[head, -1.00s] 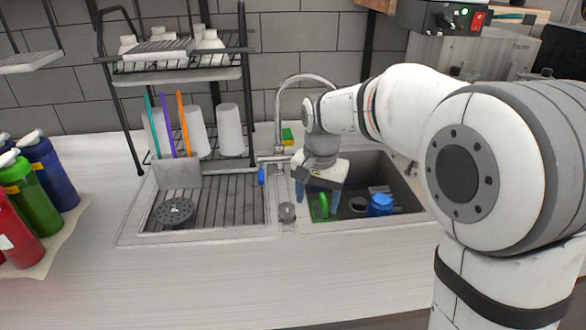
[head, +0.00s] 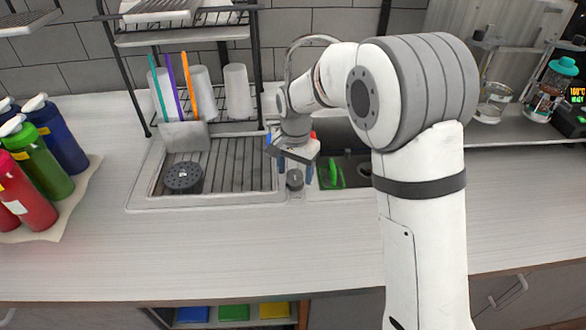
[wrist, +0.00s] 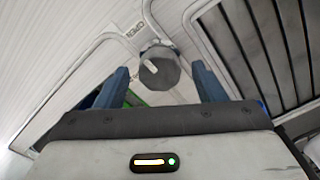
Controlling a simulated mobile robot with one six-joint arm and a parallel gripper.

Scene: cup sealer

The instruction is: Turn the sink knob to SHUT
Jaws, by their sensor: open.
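The sink knob (head: 295,180) is a small round grey knob on the rim between the drainboard and the basin. In the wrist view, the knob (wrist: 165,72) has a white mark on the upper left of its face. The label OPEN (wrist: 132,33) lies up and left of it; I see no SHUT label. My gripper (head: 291,160) is just above and behind the knob in the head view. In the wrist view, my gripper (wrist: 160,85) is open, with blue fingers apart and the knob showing between them. I cannot tell whether either finger touches it.
The curved faucet (head: 302,40) stands behind my gripper. A green object (head: 334,176) is in the basin. A drying rack with cups (head: 238,92) stands behind the ribbed drainboard (head: 232,165). Coloured bottles (head: 40,160) stand at far left. The front counter is clear.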

